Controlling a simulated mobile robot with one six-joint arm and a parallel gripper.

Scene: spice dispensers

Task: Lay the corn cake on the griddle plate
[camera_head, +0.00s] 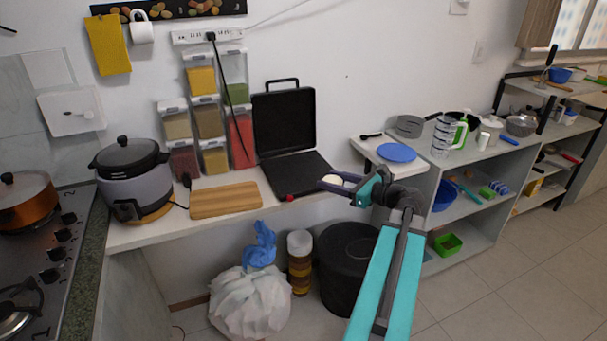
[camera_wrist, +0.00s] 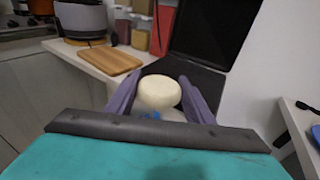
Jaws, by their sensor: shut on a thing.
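The corn cake (camera_wrist: 160,92) is a round, pale cream disc held between the two purple fingers of my gripper (camera_wrist: 160,97). In the head view my gripper (camera_head: 338,182) is shut on the corn cake (camera_head: 331,179), at the front right corner of the open griddle. The black griddle plate (camera_head: 295,171) lies flat on the white counter, with its lid (camera_head: 284,122) raised against the wall. In the wrist view the griddle plate (camera_wrist: 196,80) is behind the cake and partly hidden by it and the fingers.
A wooden board (camera_head: 226,199) lies left of the griddle, with a rice cooker (camera_head: 133,172) farther left. Spice dispensers (camera_head: 208,116) hang on the wall behind. A shelf with a blue disc (camera_head: 397,152) stands right. A white bag (camera_head: 250,295) and black bin (camera_head: 348,262) are below.

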